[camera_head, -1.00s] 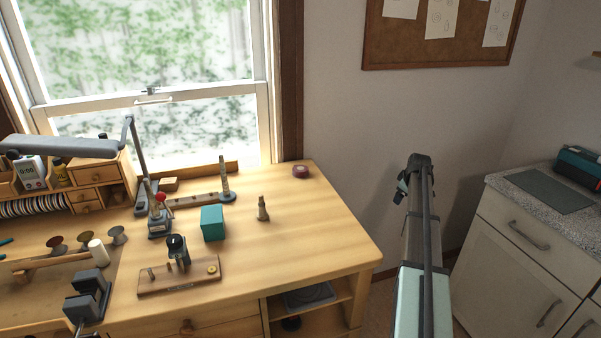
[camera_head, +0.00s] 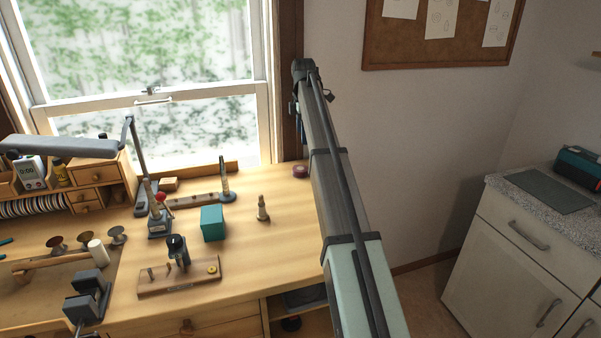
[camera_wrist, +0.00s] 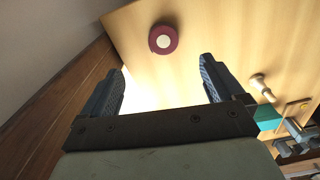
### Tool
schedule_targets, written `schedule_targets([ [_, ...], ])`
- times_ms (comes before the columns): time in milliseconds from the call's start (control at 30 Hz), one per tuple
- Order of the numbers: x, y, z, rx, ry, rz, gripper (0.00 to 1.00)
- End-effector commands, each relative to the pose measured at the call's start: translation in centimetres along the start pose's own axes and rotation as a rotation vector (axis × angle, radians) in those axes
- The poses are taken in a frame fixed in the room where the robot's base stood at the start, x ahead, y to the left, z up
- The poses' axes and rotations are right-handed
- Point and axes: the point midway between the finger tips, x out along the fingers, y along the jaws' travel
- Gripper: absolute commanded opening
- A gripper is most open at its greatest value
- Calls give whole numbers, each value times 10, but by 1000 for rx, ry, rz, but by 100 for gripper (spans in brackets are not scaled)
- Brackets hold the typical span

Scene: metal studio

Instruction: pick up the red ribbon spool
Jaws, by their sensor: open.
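The red ribbon spool (camera_head: 300,171) is a small dark red disc lying flat near the back right corner of the wooden workbench. In the wrist view the spool (camera_wrist: 163,40) shows a pale round centre and lies on the bench beyond my fingertips, roughly in line with the gap between them. My gripper (camera_wrist: 162,79) is open and empty, with its two dark fingers apart and not touching the spool. In the head view my arm rises just right of the spool, and the fingers cannot be made out clearly.
On the workbench (camera_head: 280,233), a small beige cone-shaped object (camera_head: 262,209) and a teal box (camera_head: 212,223) stand left of the spool. A dark window frame (camera_head: 290,80) rises behind it. The bench top around the spool is clear.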

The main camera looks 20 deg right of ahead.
Motion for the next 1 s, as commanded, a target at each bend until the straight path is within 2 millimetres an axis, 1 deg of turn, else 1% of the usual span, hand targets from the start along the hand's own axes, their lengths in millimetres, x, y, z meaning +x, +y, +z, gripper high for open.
schedule_targets([
  [133,5,-2,-4,-10,-2,-9,95],
  [233,16,-2,-4,-9,-1,-9,95],
  [600,75,-3,-4,-8,-1,-8,95],
  [700,83,-2,-4,-8,-1,-8,95],
  [867,89,-3,-4,-8,-1,-7,95],
  [1000,102,-5,-6,-8,-1,-7,95],
])
